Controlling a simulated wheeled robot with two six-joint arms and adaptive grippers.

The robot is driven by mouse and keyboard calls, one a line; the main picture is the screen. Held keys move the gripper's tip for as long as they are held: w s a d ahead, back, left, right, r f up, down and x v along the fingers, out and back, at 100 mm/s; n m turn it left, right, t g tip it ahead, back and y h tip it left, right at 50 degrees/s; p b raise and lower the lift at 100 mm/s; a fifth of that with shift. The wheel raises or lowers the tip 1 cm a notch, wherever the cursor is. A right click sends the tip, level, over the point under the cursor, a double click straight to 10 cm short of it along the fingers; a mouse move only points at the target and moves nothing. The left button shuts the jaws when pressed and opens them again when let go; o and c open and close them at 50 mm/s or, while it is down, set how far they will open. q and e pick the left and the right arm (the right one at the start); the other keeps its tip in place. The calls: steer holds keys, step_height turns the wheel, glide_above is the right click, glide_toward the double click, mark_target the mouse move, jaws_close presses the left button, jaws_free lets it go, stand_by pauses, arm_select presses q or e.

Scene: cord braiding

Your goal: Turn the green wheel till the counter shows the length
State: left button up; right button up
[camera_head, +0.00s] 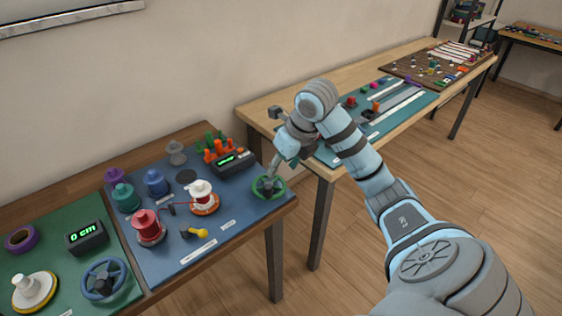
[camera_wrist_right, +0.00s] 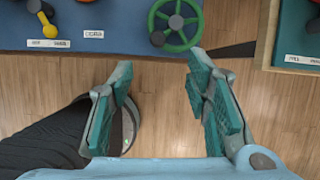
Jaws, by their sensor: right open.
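The green wheel (camera_head: 281,189) has a grey hub and a small grey knob, and is at the right front corner of the blue mat. In the right wrist view the wheel (camera_wrist_right: 182,47) shows at the top, beyond my fingertips. My right gripper (camera_head: 280,163) is close to the wheel, at its back in the head view. Its teal-padded fingers (camera_wrist_right: 158,64) are spread with nothing between them. The dark counter (camera_head: 232,163) behind the wheel has a lit green display, too small to read. My left gripper is not in view.
Red and white spools (camera_head: 146,227) with a red cord stand on the blue mat (camera_head: 240,225), with a yellow-handled crank (camera_head: 200,233). A green mat at left holds a blue wheel (camera_head: 104,279) and a counter (camera_head: 86,237) reading 0 cm. A second table (camera_head: 262,112) stands at right.

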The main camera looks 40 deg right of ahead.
mark_target(269, 187)
steer(key=b+x, duration=0.1)
steer(key=x, duration=1.2)
steer(key=shift+a+b, duration=0.15)
steer(key=shift+b, duration=0.2)
jaws_close()
